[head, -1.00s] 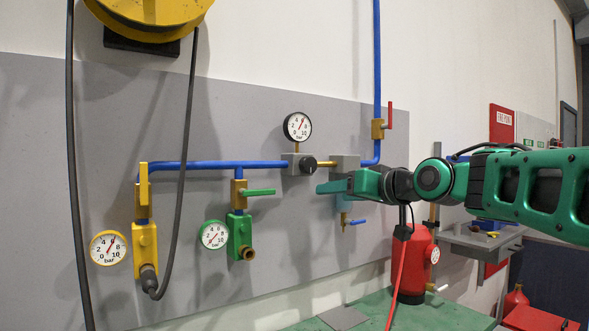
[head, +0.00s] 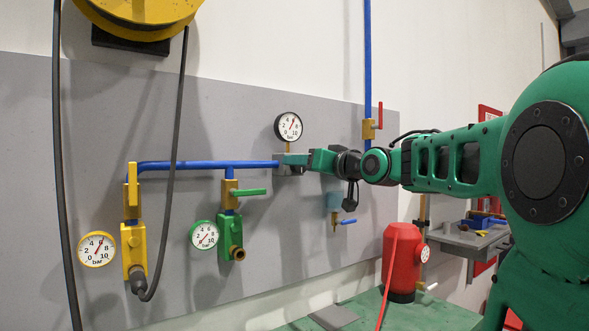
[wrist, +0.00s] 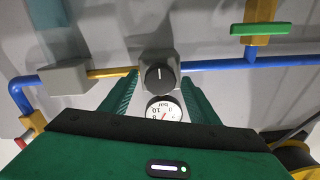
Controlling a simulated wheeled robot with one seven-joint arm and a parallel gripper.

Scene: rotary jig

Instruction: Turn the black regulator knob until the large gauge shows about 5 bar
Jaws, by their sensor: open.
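The black regulator knob (wrist: 159,77) sits on a grey block in the wrist view, its white mark in line with my fingers. It lies between and just beyond the tips of my open gripper (wrist: 160,80), with nothing held. In the head view my gripper (head: 290,160) is in front of the regulator block and mostly hides the knob. The large gauge (head: 288,127) is white with a black rim, directly above the block. Its red needle points up and slightly right, seemingly near 6. In the wrist view the gauge (wrist: 164,109) appears upside down, partly hidden by my gripper.
A blue pipe (head: 200,164) runs left to a yellow valve (head: 133,245) and a green valve (head: 231,236), each with a small gauge. A red-handled valve (head: 371,126) is on the right. A red tank (head: 399,262) stands on the green bench (head: 440,314) below.

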